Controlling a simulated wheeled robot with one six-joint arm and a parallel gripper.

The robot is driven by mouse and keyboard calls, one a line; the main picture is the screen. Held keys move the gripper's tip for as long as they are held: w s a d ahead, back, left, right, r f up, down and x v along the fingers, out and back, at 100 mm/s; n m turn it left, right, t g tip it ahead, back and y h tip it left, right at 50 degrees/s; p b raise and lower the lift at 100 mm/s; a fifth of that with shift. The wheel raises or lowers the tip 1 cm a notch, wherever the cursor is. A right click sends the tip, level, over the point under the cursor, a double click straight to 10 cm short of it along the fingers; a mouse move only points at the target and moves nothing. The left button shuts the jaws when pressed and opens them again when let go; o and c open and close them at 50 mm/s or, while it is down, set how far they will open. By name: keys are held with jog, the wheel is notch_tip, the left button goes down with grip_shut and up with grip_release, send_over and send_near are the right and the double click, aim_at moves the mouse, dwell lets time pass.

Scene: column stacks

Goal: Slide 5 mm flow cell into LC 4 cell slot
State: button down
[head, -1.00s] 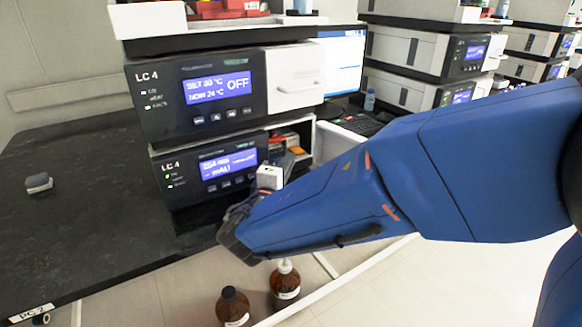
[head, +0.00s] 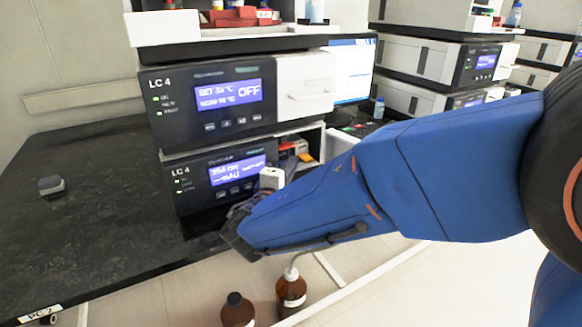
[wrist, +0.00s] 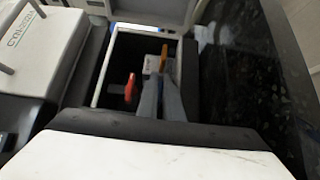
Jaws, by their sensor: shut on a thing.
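The lower LC 4 unit (head: 215,180) has a lit blue screen and an open bay on its right side. My gripper (head: 288,166) reaches into this bay's opening, its grey fingers pointing inward. In the wrist view my gripper (wrist: 162,85) is shut on a small piece with an orange part, which looks like the flow cell (wrist: 163,61). The open bay (wrist: 95,88) has a pale rim and dark inside. A red part (wrist: 130,88) stands in it, left of the fingers. The cell slot itself and how far the cell is in cannot be made out.
The upper LC 4 unit (head: 208,102) sits directly above, its screen reading OFF. A monitor (head: 352,70) stands behind on the right. Brown bottles (head: 291,289) stand below the bench edge. A small grey object (head: 51,186) lies on the otherwise clear black bench (head: 90,235).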

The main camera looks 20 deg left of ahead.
jog(key=c, duration=1.8)
grip_release()
jog(key=shift+c, duration=0.2)
jog(key=s, duration=1.7)
jog(key=shift+s+d, duration=0.2)
jog(key=shift+d, duration=0.15)
